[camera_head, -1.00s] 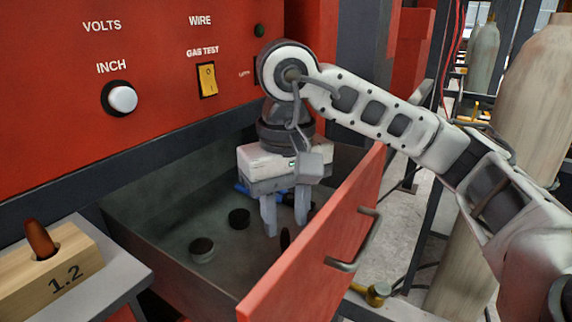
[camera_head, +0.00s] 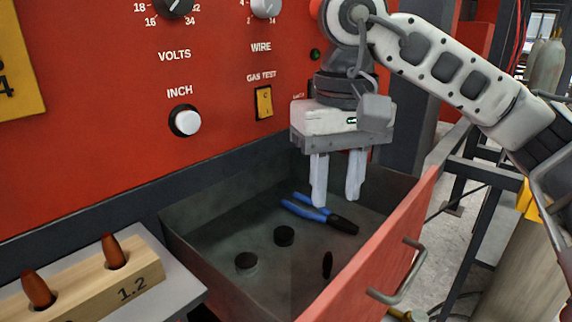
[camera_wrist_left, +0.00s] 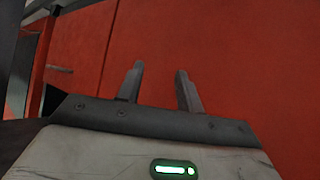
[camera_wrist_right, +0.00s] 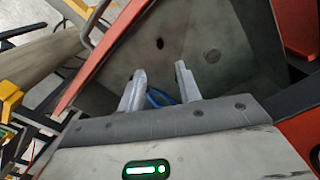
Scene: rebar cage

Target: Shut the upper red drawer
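The upper red drawer (camera_head: 380,262) is pulled open, with its red front and grey handle (camera_head: 405,275) at the right. Its dark inside holds blue-handled pliers (camera_head: 318,214) and a few small dark round pieces (camera_head: 284,235). My right gripper (camera_head: 337,192) is above the drawer's back part, pointing down, fingers apart with nothing between them. The right wrist view shows its open fingers (camera_wrist_right: 158,88) with the drawer inside beyond. My left gripper (camera_wrist_left: 157,82) shows only in the left wrist view, fingers apart and empty, facing a red panel.
The red machine panel (camera_head: 100,130) with knobs and switches rises behind the drawer. A wooden block (camera_head: 95,280) marked 1.2 sits on a grey ledge at lower left. A pale cylinder (camera_head: 495,250) and dark frame stand at the right.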

